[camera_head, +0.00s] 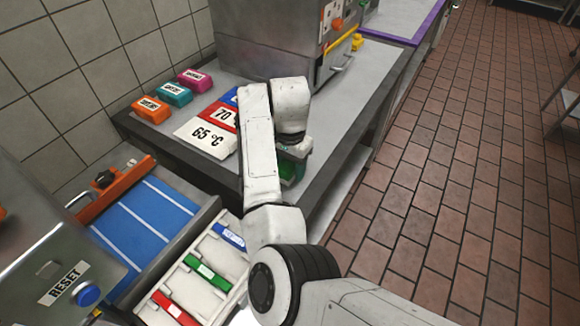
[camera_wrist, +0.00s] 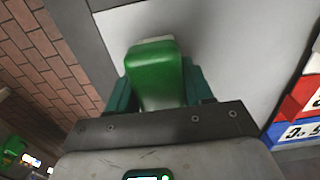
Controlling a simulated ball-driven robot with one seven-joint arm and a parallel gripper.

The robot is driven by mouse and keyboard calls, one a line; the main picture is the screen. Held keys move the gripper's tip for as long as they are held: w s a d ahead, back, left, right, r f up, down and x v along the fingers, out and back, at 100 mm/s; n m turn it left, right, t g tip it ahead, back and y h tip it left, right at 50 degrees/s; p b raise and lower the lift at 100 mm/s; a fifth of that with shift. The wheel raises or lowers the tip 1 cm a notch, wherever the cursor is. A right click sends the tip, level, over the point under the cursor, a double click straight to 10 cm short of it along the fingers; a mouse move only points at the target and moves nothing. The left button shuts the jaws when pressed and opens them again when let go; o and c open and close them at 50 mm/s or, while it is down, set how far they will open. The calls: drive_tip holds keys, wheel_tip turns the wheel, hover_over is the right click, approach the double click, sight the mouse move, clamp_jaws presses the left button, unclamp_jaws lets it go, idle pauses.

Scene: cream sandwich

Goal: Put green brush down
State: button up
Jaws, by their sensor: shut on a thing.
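The green brush (camera_wrist: 155,72) is between the teal fingers of my gripper (camera_wrist: 158,88), which is shut on it in the wrist view. In the camera_head view, my gripper (camera_head: 293,160) points down over the right part of the grey counter, and a little of the green brush (camera_head: 287,171) shows below it. My arm hides part of the counter there. Whether the brush touches the counter (camera_head: 330,140) I cannot tell.
Signs, one reading 65 °C (camera_head: 207,137), lie left of my arm. Orange (camera_head: 151,109), teal (camera_head: 174,94) and pink (camera_head: 195,80) labelled blocks stand behind. A metal machine (camera_head: 270,45) stands at the back. A white tray (camera_head: 190,262) holds blue, green and red pieces.

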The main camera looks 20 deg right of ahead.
drive_tip(key=shift+f, duration=0.25)
drive_tip(key=shift+f, duration=0.35)
drive_tip(key=shift+s+f, duration=0.15)
drive_tip(key=shift+f, duration=0.2)
drive_tip(key=o, duration=1)
drive_tip(key=shift+f, duration=0.2)
drive_tip(key=shift+r, duration=0.1)
wheel_tip(320, 180, up, 14)
drive_tip(key=shift+f, duration=0.15)
